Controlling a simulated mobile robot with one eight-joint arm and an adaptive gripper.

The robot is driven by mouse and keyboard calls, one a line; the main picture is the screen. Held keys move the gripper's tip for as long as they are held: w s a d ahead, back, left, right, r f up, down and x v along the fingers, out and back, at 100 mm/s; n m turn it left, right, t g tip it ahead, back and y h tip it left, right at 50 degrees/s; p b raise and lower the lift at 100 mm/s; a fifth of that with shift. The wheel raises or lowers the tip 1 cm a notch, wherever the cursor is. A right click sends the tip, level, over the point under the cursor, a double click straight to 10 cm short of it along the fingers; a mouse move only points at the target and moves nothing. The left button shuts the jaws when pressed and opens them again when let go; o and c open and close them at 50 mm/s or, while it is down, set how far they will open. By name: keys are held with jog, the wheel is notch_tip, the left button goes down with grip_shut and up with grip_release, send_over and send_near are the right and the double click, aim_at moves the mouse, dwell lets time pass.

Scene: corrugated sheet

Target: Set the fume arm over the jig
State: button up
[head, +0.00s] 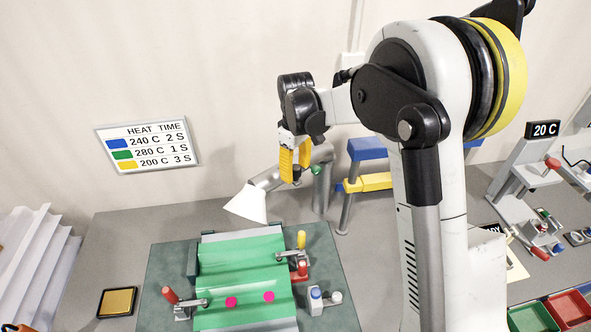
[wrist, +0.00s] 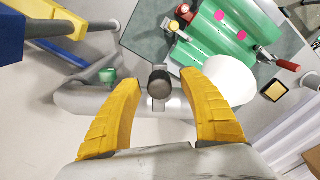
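The fume arm is a grey tube (head: 265,180) on a post, ending in a white cone hood (head: 246,204). The hood appears above the jig's back edge; its height is hard to judge. In the wrist view the hood (wrist: 229,80) covers part of the green sheet's edge. The jig holds a green corrugated sheet (head: 240,265) with two magenta spots, between toggle clamps. My gripper (head: 293,176) is at the fume arm. In the wrist view its yellow fingers (wrist: 162,80) stand apart on either side of the arm's dark knob (wrist: 160,83), with gaps visible on both sides.
A blue and yellow stand (head: 366,165) is right of the fume arm post. A red-handled clamp (head: 171,296) is at the jig's left, another (head: 302,269) at its right. A brass pad (head: 117,302) lies left of the mat (head: 158,270). A wall sign (head: 149,144) lists heat and time.

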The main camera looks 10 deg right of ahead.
jog(key=shift+r, duration=0.1)
notch_tip(320, 180, up, 12)
dwell(0.5)
jog(key=s+d+f+m+t+b, duration=0.3)
jog(key=s+d+f+m+b, duration=0.1)
jog(key=s+f+b, duration=0.7)
jog(key=s+d+f+m+t+b, duration=0.4)
jog(key=s+f+b, duration=0.7)
jog(key=s, duration=0.4)
jog(key=shift+s+f+m+b, duration=0.25)
jog(key=shift+s+m+b, duration=0.05)
jog(key=shift+s+b, duration=0.1)
jog(key=shift+w, duration=0.15)
dwell(0.9)
